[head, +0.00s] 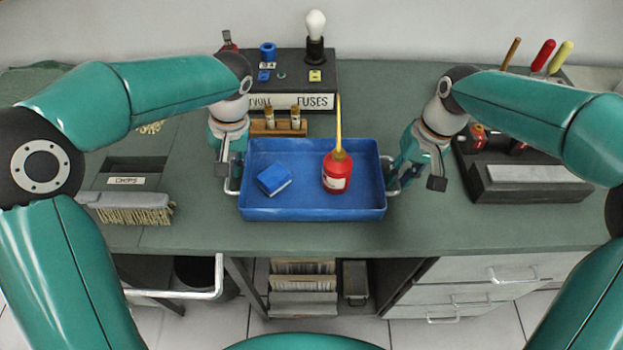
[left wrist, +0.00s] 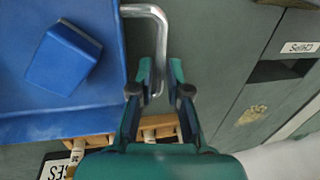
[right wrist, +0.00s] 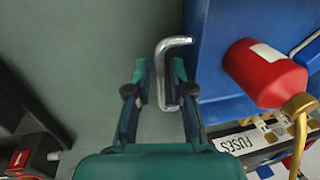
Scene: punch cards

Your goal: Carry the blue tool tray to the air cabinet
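The blue tool tray (head: 312,210) sits on the green bench top, with a metal handle at each end. A blue box (head: 274,179) and a red oil can (head: 337,172) with a yellow spout are in it. My left gripper (head: 229,176) is at the tray's left handle; in the left wrist view its open fingers (left wrist: 158,78) stand either side of the handle bar (left wrist: 161,40). My right gripper (head: 412,176) is at the right handle; in the right wrist view its open fingers (right wrist: 161,76) straddle that bar (right wrist: 174,42). I cannot identify the air cabinet in these views.
A fuse box (head: 300,82) with a bulb and a wooden rack (head: 280,126) stand behind the tray. A brush (head: 128,208) lies at left. A dark block (head: 525,182) and screwdrivers (head: 543,56) are at right. The bench's front edge is close to the tray.

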